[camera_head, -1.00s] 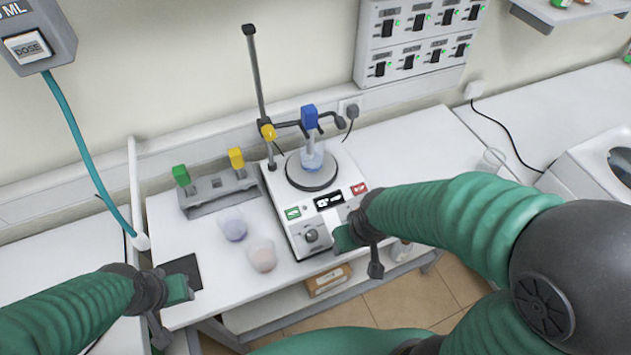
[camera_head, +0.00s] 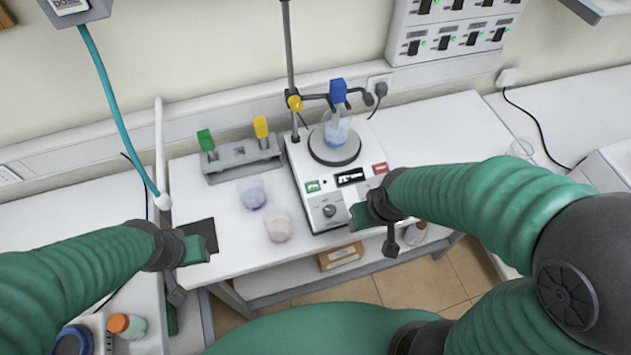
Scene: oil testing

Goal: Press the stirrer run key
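The stirrer (camera_head: 305,172) is a white box on the bench with a round dark plate on top. A flask with blue liquid (camera_head: 337,132) stands on the plate, under a blue-headed clamp. The sloped front panel carries a green key (camera_head: 313,186) at left, a dark display (camera_head: 350,177), a red key (camera_head: 380,168) at right and a knob (camera_head: 329,210). The key lettering is too small to read. My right gripper (camera_head: 375,228) is open and empty at the panel's lower right corner; contact cannot be told. My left gripper (camera_head: 184,275) is open and empty near the bench's front left.
A grey rack (camera_head: 240,162) with green and yellow tops stands left of the stirrer. A support rod (camera_head: 288,65) rises behind the stirrer. Bottles (camera_head: 127,325) stand at lower left.

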